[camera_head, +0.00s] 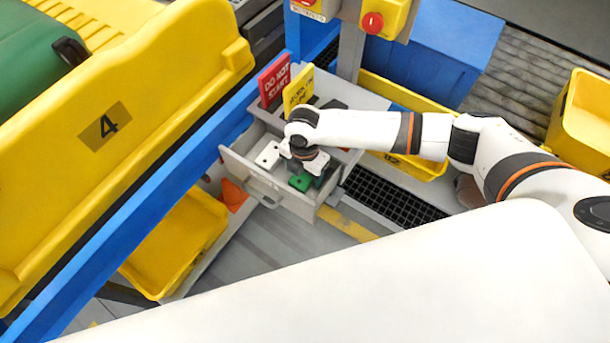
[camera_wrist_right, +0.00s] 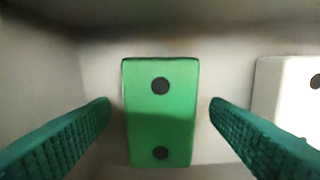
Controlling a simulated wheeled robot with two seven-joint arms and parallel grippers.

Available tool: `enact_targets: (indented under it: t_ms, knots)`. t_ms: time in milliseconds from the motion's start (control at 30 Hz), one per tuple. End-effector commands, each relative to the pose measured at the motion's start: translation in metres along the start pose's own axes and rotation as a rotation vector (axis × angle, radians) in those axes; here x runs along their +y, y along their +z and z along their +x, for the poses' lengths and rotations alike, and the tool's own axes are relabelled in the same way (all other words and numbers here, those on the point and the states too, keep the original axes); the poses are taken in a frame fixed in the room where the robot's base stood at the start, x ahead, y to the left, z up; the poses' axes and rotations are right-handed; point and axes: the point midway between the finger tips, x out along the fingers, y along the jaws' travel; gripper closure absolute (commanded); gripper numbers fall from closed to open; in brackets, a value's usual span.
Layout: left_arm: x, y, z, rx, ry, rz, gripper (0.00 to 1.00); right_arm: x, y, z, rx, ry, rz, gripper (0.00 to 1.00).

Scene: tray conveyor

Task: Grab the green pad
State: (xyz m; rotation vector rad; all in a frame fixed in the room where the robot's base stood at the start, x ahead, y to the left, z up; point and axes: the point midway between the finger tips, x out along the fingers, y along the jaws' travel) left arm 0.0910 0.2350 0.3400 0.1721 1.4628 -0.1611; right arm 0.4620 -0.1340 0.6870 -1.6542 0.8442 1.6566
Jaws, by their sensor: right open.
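The green pad (camera_head: 300,181) lies in an open grey drawer (camera_head: 235,166), near its right end. In the right wrist view the green pad (camera_wrist_right: 161,120) is a flat block with two dark round spots, lying on the drawer floor. My right gripper (camera_head: 312,170) reaches down into the drawer over the pad. In the right wrist view its two green ridged fingers (camera_wrist_right: 160,108) are open, one on each side of the pad, with a gap to it on both sides. My left gripper is not in view.
A white pad (camera_head: 268,154) lies in the drawer beside the green one; it also shows in the right wrist view (camera_wrist_right: 282,95). Red (camera_head: 272,80) and yellow (camera_head: 298,88) signs stand behind the drawer. A blue rail (camera_head: 180,160) and yellow bin (camera_head: 180,240) are at the left.

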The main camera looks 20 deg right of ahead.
Motion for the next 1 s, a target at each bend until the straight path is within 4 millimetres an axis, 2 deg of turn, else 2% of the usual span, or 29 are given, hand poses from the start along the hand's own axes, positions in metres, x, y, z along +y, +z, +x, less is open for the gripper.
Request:
enact_targets:
  t_ms: [200,500,833,1000]
  knots:
    - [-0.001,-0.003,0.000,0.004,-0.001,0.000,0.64,0.000,0.000,0.001,0.000,0.000,0.000,0.29]
    - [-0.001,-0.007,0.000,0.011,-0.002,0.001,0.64,0.000,0.000,0.000,0.001,0.000,0.000,0.78]
    - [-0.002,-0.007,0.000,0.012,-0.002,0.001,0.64,-0.001,0.000,-0.003,0.001,-0.002,0.000,0.79]
    - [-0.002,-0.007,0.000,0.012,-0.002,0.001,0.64,-0.002,-0.001,-0.019,0.001,-0.005,0.001,0.79]
